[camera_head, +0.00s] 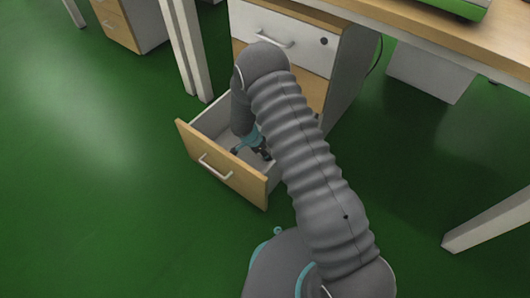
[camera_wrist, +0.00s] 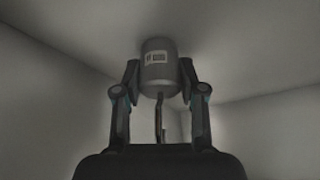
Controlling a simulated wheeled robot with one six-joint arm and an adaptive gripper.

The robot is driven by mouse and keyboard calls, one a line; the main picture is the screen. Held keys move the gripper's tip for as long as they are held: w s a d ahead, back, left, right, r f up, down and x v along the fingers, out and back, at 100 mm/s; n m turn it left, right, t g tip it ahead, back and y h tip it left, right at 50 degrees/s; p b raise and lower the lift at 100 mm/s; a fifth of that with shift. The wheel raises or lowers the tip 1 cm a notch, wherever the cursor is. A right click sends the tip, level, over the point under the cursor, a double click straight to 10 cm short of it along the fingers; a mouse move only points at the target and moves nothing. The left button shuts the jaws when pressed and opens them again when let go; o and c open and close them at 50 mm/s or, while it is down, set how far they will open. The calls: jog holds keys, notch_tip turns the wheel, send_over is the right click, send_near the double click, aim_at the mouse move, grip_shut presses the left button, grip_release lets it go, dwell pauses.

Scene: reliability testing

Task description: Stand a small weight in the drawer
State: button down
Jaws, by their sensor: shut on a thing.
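The small weight (camera_wrist: 158,72) is a grey metal cylinder with a pale label, in the middle of the wrist view. My gripper (camera_wrist: 159,85) is shut on it, with a dark finger at each side. The drawer (camera_head: 232,176) is pulled out low on the desk's cabinet, with a wooden front and a light handle. In the head view my gripper (camera_head: 252,150) is down inside the open drawer. The weight cannot be made out in the head view. Pale drawer walls (camera_wrist: 60,65) surround the weight in the wrist view. Whether it touches the drawer floor cannot be told.
A closed white drawer (camera_head: 285,38) sits above the open one in the cabinet. The wooden desk top (camera_head: 440,35) is at the upper right, with white legs (camera_head: 183,45). A second cabinet (camera_head: 125,20) stands at the back left. The green floor left of the drawer is clear.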

jog(key=shift+f+b, duration=0.15)
jog(key=shift+b, duration=0.2)
jog(key=c, duration=0.7)
grip_release()
jog(key=shift+o, duration=0.2)
